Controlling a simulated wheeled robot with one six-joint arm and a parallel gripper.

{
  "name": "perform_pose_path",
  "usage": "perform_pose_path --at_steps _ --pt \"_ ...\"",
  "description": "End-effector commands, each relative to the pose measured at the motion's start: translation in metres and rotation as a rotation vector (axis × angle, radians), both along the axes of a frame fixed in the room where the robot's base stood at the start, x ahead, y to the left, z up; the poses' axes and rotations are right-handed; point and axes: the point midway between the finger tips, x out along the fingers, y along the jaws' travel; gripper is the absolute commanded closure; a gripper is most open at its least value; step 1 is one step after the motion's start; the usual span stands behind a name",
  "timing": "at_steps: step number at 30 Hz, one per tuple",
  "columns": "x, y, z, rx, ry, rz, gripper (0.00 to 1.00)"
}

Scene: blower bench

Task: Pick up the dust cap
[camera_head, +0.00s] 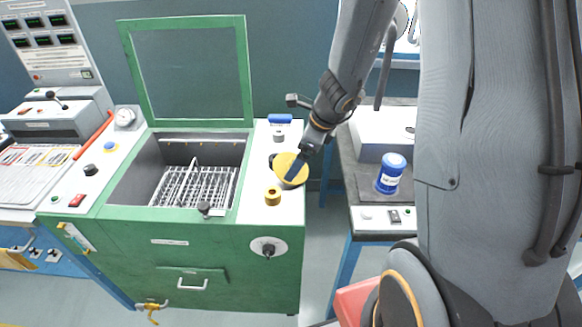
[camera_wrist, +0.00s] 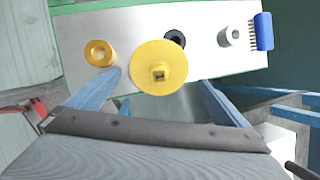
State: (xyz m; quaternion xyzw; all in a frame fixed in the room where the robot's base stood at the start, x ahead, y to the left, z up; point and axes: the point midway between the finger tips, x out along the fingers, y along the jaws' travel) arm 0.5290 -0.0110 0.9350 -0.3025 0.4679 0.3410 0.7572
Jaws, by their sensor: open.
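A yellow round disc with a small square knob at its centre, which looks like the dust cap (camera_head: 283,163), is at the right part of the green bench's white top. In the wrist view the cap (camera_wrist: 158,53) shows face-on, between and beyond my two blue fingers. My gripper (camera_wrist: 160,84) is open and empty, with a finger to either side of the cap and apart from it. In the head view my gripper (camera_head: 297,167) is over the cap and hides part of it. I cannot tell what the cap rests on.
A smaller yellow ring (camera_head: 272,197) stands nearer on the white top. A blue-handled brush (camera_head: 280,119) and a small grey ring (camera_wrist: 229,37) are farther back. The open basin with a wire rack (camera_head: 195,185) lies left.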

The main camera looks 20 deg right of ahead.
Motion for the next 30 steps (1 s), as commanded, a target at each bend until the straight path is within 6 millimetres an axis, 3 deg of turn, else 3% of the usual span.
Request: perform_pose_path --at_steps 9,18,19,24,26,30 --pt "0.013 0.010 -0.038 0.000 0.002 0.001 0.00" --pt "0.015 0.010 -0.042 -0.001 0.000 -0.001 0.00" --pt "0.015 0.010 -0.042 -0.001 0.000 -0.001 0.02" --pt "0.015 0.010 -0.042 -0.001 0.000 -0.001 0.31" --pt "0.015 0.010 -0.042 -0.001 0.000 -0.001 0.38" --pt "0.015 0.010 -0.042 -0.001 0.000 -0.001 0.38"
